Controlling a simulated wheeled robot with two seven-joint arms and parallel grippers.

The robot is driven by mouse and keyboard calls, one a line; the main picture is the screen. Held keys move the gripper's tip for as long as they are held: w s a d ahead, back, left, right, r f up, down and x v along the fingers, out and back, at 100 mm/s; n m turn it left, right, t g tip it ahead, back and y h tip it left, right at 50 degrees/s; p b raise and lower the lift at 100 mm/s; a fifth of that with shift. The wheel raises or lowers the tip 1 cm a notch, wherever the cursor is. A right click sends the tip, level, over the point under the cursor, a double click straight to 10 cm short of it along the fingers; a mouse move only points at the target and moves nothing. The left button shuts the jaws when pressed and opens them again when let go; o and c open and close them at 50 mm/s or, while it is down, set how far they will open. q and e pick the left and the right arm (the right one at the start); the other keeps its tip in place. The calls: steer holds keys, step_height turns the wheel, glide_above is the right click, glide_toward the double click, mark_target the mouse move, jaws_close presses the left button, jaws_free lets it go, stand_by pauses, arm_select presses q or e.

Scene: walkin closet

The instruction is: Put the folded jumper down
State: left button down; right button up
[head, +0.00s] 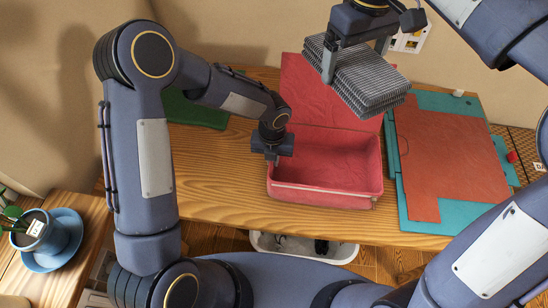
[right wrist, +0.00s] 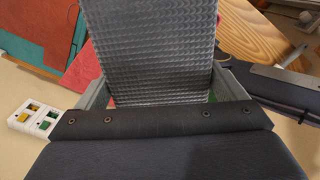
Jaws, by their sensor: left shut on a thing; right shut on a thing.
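The folded jumper (head: 360,77) is a grey, ribbed, layered stack. My right gripper (head: 354,56) is shut on it and holds it in the air, tilted, above and behind the right part of the red box. In the right wrist view the jumper (right wrist: 150,50) fills the space between the two fingers. The red box (head: 325,196) stands open on the wooden table, its inside empty where I can see it. Its lid (head: 305,85) is raised at the back. My left gripper (head: 272,160) is shut on the red box at its left rim; the fingertips are partly hidden.
A teal board with an orange-red sheet (head: 450,155) lies right of the box. A dark green sheet (head: 195,108) lies at the back left. A potted plant on a blue saucer (head: 60,250) stands far left. A white bin (head: 300,248) is below the table's front edge.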

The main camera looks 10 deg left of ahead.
step_height(320, 180, down, 11)
steer(key=w+d+n, duration=0.1)
steer(key=d+n, duration=0.1)
steer(key=n, duration=0.9)
glide_above(322, 173)
steer(key=d, duration=0.4)
step_height(322, 173, down, 10)
steer(key=r, duration=0.1)
steer(key=f, duration=1.4)
steer(key=shift+s+f, duration=0.15)
steer(key=shift+s, duration=0.05)
steer(key=shift+f, duration=0.2)
steer(key=a, duration=0.4)
steer(key=shift+w+a, duration=0.2)
steer(key=shift+w, duration=0.15)
steer(key=shift+s+d+f, duration=0.1)
steer(key=shift+d+f, duration=0.1)
steer(key=shift+f, duration=0.4)
steer(key=shift+f, duration=0.15)
